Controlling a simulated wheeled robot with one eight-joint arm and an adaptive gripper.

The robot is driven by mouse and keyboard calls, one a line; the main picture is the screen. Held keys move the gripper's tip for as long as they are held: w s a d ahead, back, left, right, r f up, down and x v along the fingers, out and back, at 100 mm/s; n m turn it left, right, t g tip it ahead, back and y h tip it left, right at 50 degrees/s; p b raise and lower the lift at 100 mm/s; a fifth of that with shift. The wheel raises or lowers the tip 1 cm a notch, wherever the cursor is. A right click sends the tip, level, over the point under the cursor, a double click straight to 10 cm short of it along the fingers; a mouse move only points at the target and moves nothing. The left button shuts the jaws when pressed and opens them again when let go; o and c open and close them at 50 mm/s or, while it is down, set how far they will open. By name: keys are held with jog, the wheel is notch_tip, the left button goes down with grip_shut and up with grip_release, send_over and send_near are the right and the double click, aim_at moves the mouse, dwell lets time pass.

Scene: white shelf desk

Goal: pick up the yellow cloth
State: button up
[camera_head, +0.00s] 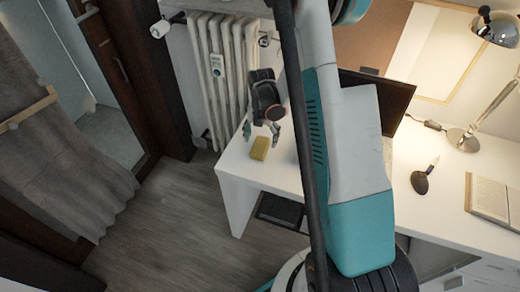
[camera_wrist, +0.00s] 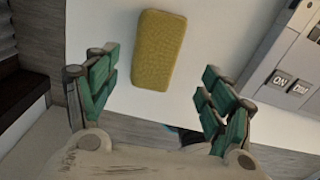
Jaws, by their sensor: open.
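The yellow cloth (camera_head: 260,148) is a small rounded block shape lying on the left end of the white desk, near its edge. In the wrist view the yellow cloth (camera_wrist: 158,50) lies flat on the white surface, beyond the fingertips and between their lines. My gripper (camera_head: 262,130) is above the desk by the cloth. In the wrist view my gripper (camera_wrist: 160,72) has its green-padded fingers wide apart, with nothing between them. The fingers do not appear to touch the cloth.
The white desk (camera_head: 238,178) holds a dark laptop screen (camera_head: 392,98), a pen stand (camera_head: 422,180), an open book (camera_head: 490,198) and a lamp (camera_head: 464,139). A radiator (camera_head: 222,75) stands behind the desk's left end. A device with buttons (camera_wrist: 290,82) is right of the cloth.

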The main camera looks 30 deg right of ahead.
aim_at(260, 145)
jog(key=f, duration=0.1)
jog(key=f+b, duration=0.1)
jog(key=f, duration=0.1)
jog(key=f+b, duration=0.1)
jog(key=shift+w+f, duration=0.35)
jog(key=shift+c, duration=0.6)
jog(key=c, duration=1.1)
jog(key=shift+r, duration=0.15)
notch_tip(260, 145, up, 20)
jog(key=p, duration=0.6)
